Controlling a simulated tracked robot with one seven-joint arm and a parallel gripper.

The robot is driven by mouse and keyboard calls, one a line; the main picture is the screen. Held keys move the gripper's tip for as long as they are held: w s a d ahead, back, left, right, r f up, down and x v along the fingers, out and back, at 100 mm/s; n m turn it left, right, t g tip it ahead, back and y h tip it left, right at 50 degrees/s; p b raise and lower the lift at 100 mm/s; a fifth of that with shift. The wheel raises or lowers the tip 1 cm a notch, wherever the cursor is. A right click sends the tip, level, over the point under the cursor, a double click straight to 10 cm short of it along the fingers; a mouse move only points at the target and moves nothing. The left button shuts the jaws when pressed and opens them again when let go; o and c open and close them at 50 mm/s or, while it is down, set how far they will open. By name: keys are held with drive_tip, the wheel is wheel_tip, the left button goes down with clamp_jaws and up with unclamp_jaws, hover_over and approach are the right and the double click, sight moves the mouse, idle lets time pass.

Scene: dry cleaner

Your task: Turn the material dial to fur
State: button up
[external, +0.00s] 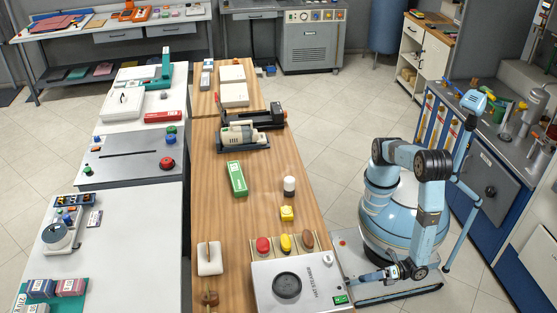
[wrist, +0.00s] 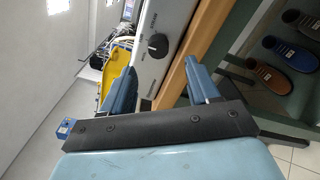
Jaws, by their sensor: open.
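The dial (wrist: 158,46) is a round black knob with a light pointer mark. It sits on a pale panel (wrist: 150,75) with small lettering around it, too small to read surely. In the wrist view my gripper (wrist: 160,68) is open, its blue fingers apart on either side of the panel, with the dial beyond the gap. Nothing is between the fingers. In the external view my gripper (external: 362,278) is low beside the right side of the white hat steamer (external: 318,292). The dial cannot be made out there.
The steamer stands on the near end of a wooden bench (external: 215,210). Shoes (wrist: 270,75) show on a shelf in the wrist view.

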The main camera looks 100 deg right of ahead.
drive_tip(key=s, duration=0.7)
idle(0.4)
drive_tip(key=w+d+r+m+g+h, duration=0.4)
drive_tip(key=w+d+r+m+h, duration=0.25)
drive_tip(key=w+d+r, duration=0.5)
drive_tip(key=w+d+r+m+g+h, duration=0.1)
drive_tip(key=w+d+r+m+g, duration=0.15)
drive_tip(key=d, duration=0.35)
drive_tip(key=w+d+r+m+g+h, duration=0.1)
drive_tip(key=d+r+g, duration=0.15)
drive_tip(key=d, duration=0.35)
drive_tip(key=w+d+r+m+g+h, duration=0.1)
drive_tip(key=w+d+r+m+g, duration=0.1)
drive_tip(key=d+r, duration=0.3)
drive_tip(key=s+d+r+m+g+y, duration=0.2)
drive_tip(key=d+r+m, duration=0.1)
drive_tip(key=d, duration=0.6)
drive_tip(key=s+d+r+m+g+y, duration=0.2)
drive_tip(key=d+r+m+g, duration=0.1)
drive_tip(key=d, duration=0.5)
drive_tip(key=s+d+r+m+t+y, duration=0.3)
drive_tip(key=s+d+r+m+y, duration=0.2)
drive_tip(key=s+d, duration=0.4)
drive_tip(key=shift+s+d+r+m+t, duration=0.3)
drive_tip(key=shift+s+r+m, duration=0.2)
drive_tip(key=shift+s+r, duration=0.35)
drive_tip(key=shift+y, duration=0.25)
